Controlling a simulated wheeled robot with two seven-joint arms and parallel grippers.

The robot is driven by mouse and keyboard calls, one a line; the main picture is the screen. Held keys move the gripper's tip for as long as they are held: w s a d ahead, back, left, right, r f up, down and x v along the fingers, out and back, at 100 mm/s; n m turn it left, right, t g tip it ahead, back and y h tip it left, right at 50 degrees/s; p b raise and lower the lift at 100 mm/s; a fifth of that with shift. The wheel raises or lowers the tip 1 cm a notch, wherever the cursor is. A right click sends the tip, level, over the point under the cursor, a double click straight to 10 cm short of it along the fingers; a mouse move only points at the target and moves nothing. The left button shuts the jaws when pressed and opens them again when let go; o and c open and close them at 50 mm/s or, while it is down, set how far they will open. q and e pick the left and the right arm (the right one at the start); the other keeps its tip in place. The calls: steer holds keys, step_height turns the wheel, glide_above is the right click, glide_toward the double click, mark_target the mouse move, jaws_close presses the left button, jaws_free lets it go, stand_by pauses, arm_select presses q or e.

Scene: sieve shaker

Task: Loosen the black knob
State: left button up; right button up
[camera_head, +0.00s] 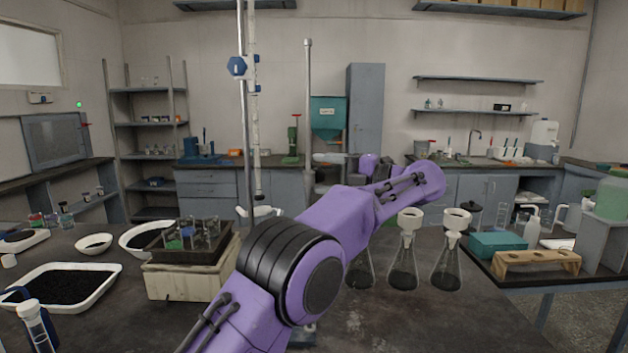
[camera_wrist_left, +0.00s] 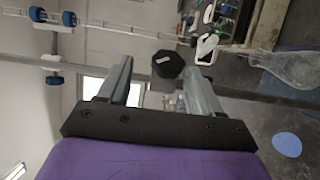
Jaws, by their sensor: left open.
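The black knob (camera_wrist_left: 167,64) shows in the left wrist view as a dark faceted piece with a pale mark, near a grey metal rod (camera_wrist_left: 210,88). My left gripper (camera_wrist_left: 157,68) is open, with its two grey fingers to either side of the knob. The knob lies at the level of the fingertips, closer to the right finger; I cannot tell whether they touch. In the head view my left gripper (camera_head: 322,158) points left at the upright metal rod (camera_head: 308,100), and the knob cannot be made out there. My right gripper is not in view.
A stand with a blue knob (camera_head: 237,66) and a glass tube rises left of the rod. Several flasks (camera_head: 403,275) with funnels stand right of my arm. A beige box (camera_head: 185,280) with a dark tray stands left. A white tray (camera_head: 100,272) of black grains lies further left.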

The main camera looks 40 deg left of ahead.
arm_select(q)
steer(key=a, duration=0.2)
steer(key=a+f, duration=0.1)
steer(key=a, duration=0.1)
steer(key=shift+a, duration=0.6)
steer(key=shift+s+d+r, duration=0.2)
steer(key=shift+d, duration=0.35)
steer(key=shift+c, duration=1.2)
steer(key=c, duration=0.8)
